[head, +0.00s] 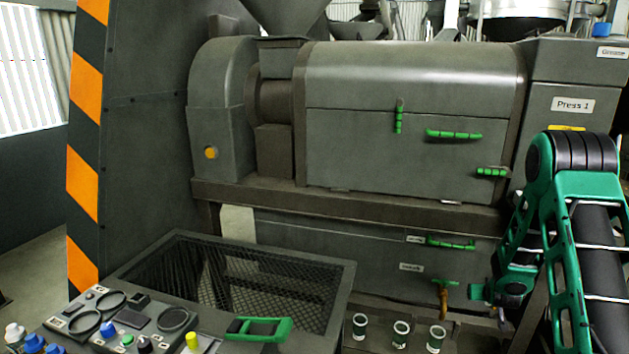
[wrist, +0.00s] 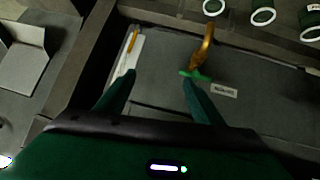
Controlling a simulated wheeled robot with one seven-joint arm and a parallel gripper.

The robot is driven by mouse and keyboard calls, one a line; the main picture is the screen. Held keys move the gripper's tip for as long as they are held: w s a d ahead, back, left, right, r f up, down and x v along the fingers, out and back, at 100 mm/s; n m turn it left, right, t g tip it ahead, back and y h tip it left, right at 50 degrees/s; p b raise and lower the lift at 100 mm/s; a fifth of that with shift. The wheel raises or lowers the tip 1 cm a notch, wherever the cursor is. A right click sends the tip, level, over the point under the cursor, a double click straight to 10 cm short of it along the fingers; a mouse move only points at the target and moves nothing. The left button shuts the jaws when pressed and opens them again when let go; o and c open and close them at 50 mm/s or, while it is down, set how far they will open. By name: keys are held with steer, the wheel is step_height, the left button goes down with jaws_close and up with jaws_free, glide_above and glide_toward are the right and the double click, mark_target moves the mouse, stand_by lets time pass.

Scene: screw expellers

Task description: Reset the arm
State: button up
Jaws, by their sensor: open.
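My green arm comes in at the right of the head view and bends down. My gripper (head: 478,291) is low in front of the press, just right of a brass tap (head: 443,298) with a green handle (head: 445,282). In the wrist view my gripper (wrist: 157,80) has its two green fingers spread apart, with nothing between them. The tap's green handle (wrist: 196,75) and brass spout (wrist: 208,42) lie just beyond the right finger's tip. I cannot tell whether that finger touches the handle.
The grey press (head: 410,150) has several green handles. Three white-rimmed cups (head: 401,334) stand below the tap. A mesh-sided bin (head: 345,290) and a control panel (head: 120,325) are at the lower left. A striped orange-and-black post (head: 84,130) stands at the left.

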steer(key=s+a+r+m+g, duration=0.25)
steer(key=s+r+g, duration=0.25)
steer(key=s+r, duration=1.3)
steer(key=s+a+r+g+y, duration=0.1)
steer(key=s+a, duration=0.3)
steer(key=s, duration=0.6)
steer(key=s+a+r+g+y, duration=0.1)
steer(key=s+a+r, duration=0.3)
steer(key=s, duration=0.6)
steer(key=s+a+r+g+y, duration=0.1)
steer(key=s+a, duration=0.3)
steer(key=s, duration=0.6)
steer(key=shift+a+r+m+g+y, duration=0.15)
steer(key=shift+r+m+g+y, duration=0.3)
steer(key=shift+r+y, duration=0.3)
steer(key=shift+w+f, duration=0.2)
steer(key=shift+w, duration=0.5)
steer(key=shift+c, duration=0.2)
